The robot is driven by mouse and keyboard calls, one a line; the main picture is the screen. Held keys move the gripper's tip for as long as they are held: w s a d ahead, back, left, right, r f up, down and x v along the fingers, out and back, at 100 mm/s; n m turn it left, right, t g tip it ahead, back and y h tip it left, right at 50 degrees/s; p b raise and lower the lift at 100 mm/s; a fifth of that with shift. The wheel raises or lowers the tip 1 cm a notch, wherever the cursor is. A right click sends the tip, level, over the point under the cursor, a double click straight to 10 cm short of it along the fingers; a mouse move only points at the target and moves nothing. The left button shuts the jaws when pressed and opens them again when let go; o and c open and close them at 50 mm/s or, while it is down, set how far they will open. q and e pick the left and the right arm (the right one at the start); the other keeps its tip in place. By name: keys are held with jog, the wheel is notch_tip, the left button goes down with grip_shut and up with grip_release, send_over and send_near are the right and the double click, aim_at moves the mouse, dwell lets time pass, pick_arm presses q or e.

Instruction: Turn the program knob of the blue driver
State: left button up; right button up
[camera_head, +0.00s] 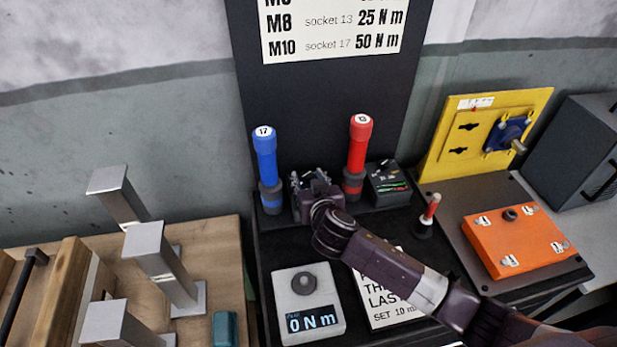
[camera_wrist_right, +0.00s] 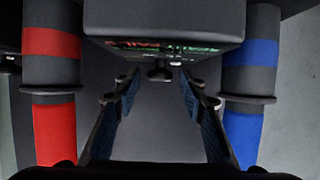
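The blue driver (camera_head: 266,160), marked 17, stands upright at the back of the black bench; its lower part shows at right in the right wrist view (camera_wrist_right: 250,60). A dark box (camera_wrist_right: 165,18) with green and red lettering fills the top middle of that view. A small dark knob (camera_wrist_right: 160,74) sticks out under its edge. My right gripper (camera_wrist_right: 159,95) is open and empty, its blue-padded fingers pointing toward the box, with the knob between their tips in the picture; contact cannot be told. In the head view my right gripper (camera_head: 312,186) hides most of this box. My left gripper is out of view.
The red driver (camera_head: 359,150), marked 13, stands close right of my gripper, with another display box (camera_head: 388,184) beside it. In front are a grey meter (camera_head: 308,303) reading 0 N m and a printed card (camera_head: 385,312). An orange block (camera_head: 520,240) lies at right.

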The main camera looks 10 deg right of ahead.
jog(key=c, duration=0.5)
grip_shut()
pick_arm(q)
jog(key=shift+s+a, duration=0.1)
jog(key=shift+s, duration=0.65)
pick_arm(e)
jog(key=shift+d+r+n+y+p, duration=0.1)
jog(key=shift+d+n+y+p, duration=0.1)
jog(key=shift+n+y+p, duration=0.3)
jog(key=n+y+p, duration=0.2)
jog(key=y, duration=0.1)
jog(key=shift+w+d+r+n+g, duration=0.1)
jog(key=shift+d+r+n+g, duration=0.05)
jog(key=shift+d+n+g, duration=0.2)
jog(key=shift+w+d+n+g+y+p, duration=0.15)
jog(key=shift+n+g+y+p, duration=0.5)
jog(key=shift+n+y, duration=0.65)
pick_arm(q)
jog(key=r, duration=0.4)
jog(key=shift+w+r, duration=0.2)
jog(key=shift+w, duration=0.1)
pick_arm(e)
jog(key=shift+n+y, duration=0.25)
jog(key=shift+y, duration=0.15)
jog(key=shift+f+n+g+y, duration=0.2)
jog(key=shift+n+g+y, duration=0.4)
jog(key=shift+g, duration=0.1)
